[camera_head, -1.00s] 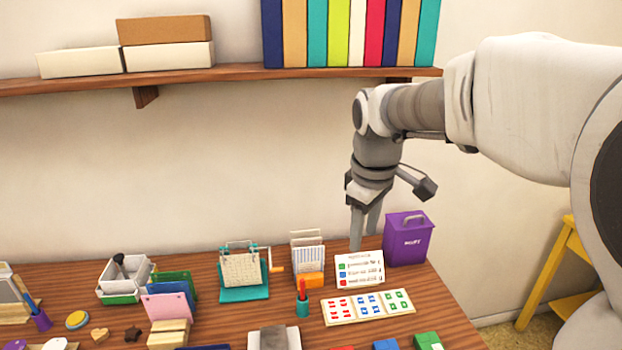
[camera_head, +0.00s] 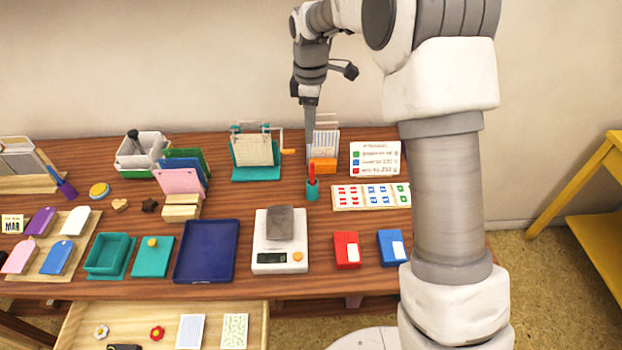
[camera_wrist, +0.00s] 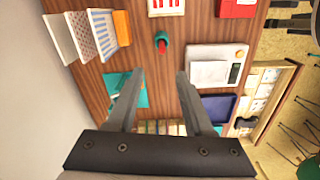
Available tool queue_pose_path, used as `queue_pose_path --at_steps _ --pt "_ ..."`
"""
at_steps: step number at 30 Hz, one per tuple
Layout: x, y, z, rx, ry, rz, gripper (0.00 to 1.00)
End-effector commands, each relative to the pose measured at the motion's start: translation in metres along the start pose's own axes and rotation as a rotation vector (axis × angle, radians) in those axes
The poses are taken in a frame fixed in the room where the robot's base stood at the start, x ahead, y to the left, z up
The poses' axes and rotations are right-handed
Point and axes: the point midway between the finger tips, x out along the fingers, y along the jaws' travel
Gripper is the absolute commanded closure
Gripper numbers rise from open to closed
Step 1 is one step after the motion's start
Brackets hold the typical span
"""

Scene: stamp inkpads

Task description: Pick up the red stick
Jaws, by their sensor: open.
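The red stick (camera_head: 311,172) stands upright in a small teal cup (camera_head: 312,190) on the wooden table, left of the stamp card. In the wrist view the red stick (camera_wrist: 161,45) shows from above in its cup, beyond the fingertips and between their lines. My gripper (camera_head: 309,127) points down above and behind the cup, near the card rack. In the wrist view my gripper (camera_wrist: 160,75) is open and empty, its two fingers apart. It does not touch the stick.
An orange block (camera_head: 322,165) and a rack of cards (camera_head: 325,138) stand just behind the cup. A teal hand-cranked device (camera_head: 256,174) is to the left. A scale (camera_head: 280,262) is in front. Bare tabletop lies around the cup's left side.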

Motion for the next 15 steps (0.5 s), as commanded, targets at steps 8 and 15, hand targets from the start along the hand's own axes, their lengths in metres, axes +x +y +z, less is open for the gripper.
queue_pose_path --at_steps 8,15 --pt "0.062 -0.001 0.000 0.001 -0.001 -0.004 0.48" --pt "0.084 -0.001 0.000 0.001 0.000 -0.001 0.48"
